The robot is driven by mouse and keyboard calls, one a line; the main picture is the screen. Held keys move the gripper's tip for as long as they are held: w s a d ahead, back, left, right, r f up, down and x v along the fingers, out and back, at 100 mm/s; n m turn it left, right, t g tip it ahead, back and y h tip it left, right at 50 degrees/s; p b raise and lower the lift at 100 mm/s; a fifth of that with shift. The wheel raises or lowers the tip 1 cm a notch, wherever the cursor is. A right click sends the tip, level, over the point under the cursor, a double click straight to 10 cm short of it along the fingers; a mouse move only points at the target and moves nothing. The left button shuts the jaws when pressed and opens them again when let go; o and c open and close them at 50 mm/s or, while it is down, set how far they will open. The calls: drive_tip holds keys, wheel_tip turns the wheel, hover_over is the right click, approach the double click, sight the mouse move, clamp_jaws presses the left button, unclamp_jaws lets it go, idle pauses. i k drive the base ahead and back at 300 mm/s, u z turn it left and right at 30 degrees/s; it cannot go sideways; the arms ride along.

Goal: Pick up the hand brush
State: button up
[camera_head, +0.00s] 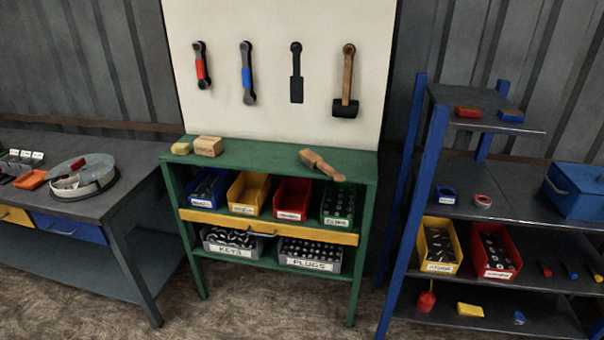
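A light-brown wooden object with a handle, which looks like the hand brush (321,165), lies on the right half of the green cabinet's top (255,156). It lies at a slant, with its narrower end toward the right front. Its bristles cannot be made out. My gripper is not in view.
A wooden block (208,146) and a small yellow block (181,148) sit on the cabinet top's left end; its middle is clear. A white board (275,110) with hanging tools stands behind. A grey workbench (100,206) is left, a blue-posted shelf rack (430,165) right.

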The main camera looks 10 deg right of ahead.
sight(312, 160)
drive_tip(key=u, duration=0.3)
drive_tip(key=k, duration=0.9)
drive_tip(key=u, duration=1.05)
drive_tip(key=i, duration=1.45)
drive_tip(key=z, duration=0.65)
drive_tip(key=i, duration=0.9)
drive_tip(key=z, duration=0.3)
